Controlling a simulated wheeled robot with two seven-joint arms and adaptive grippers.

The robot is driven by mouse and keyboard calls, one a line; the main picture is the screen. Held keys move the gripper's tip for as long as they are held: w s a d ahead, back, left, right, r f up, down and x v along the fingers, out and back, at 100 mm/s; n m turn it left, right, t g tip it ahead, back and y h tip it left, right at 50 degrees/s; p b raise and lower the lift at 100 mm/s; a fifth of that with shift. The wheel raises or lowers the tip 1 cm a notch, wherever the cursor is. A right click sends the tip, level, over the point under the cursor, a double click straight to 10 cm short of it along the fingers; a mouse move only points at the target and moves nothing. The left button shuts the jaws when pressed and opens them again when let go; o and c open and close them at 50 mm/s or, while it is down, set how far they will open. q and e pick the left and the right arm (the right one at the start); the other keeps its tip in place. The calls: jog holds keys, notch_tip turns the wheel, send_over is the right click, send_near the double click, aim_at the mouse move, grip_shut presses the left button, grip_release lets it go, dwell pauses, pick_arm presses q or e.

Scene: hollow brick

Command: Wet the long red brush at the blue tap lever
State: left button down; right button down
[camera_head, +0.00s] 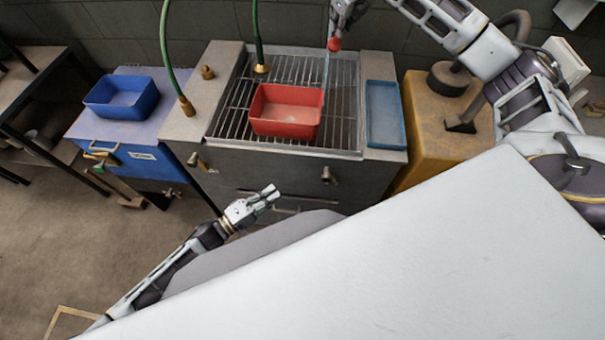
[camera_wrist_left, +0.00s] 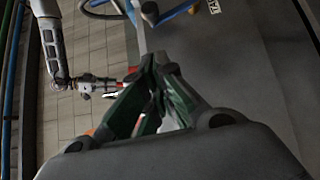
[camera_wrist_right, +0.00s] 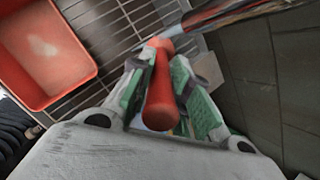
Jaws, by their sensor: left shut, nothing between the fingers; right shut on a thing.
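The red brush (camera_wrist_right: 160,90) is in my right gripper (camera_wrist_right: 165,85); its red handle lies between the fingers in the right wrist view. In the head view my right gripper (camera_head: 345,12) is at the top, above the back of the sink grating, with the red part (camera_head: 333,44) below it. A thin pale blue streak (camera_head: 326,72) runs down from there; I cannot tell whether it is brush or water. My left gripper (camera_head: 264,197) is shut and empty in front of the sink cabinet; it also shows in the left wrist view (camera_wrist_left: 155,75). I cannot make out a blue tap lever.
A red bin (camera_head: 286,128) stands on the grating (camera_head: 341,125). A blue tray (camera_head: 384,140) lies right of it. A blue bin (camera_head: 122,110) sits on a blue cabinet at left. Green hoses (camera_head: 163,45) hang at the back. A yellow block (camera_head: 425,140) stands at right.

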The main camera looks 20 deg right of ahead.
pick_arm(q)
send_near(329, 168)
jog(key=shift+w+d+f, duration=0.3)
jog(key=shift+w+d, duration=0.25)
jog(key=shift+d, duration=0.1)
jog(key=shift+w+d+f, duration=0.3)
jog(key=shift+w+d, duration=0.3)
jog(key=shift+d, duration=0.05)
jog(key=shift+r, duration=0.1)
dwell(0.4)
jog(key=shift+s+d+r, duration=0.25)
jog(key=shift+d+r, duration=0.15)
jog(key=shift+d, duration=0.05)
jog(key=shift+s+d+r+m+y, duration=0.3)
jog(key=shift+d+r+m, duration=0.05)
jog(key=shift+d+m, duration=0.1)
jog(key=shift+s+d+r, duration=0.15)
jog(key=shift+s+d, duration=0.05)
jog(key=shift+d, duration=0.15)
jog(key=shift+a, duration=0.1)
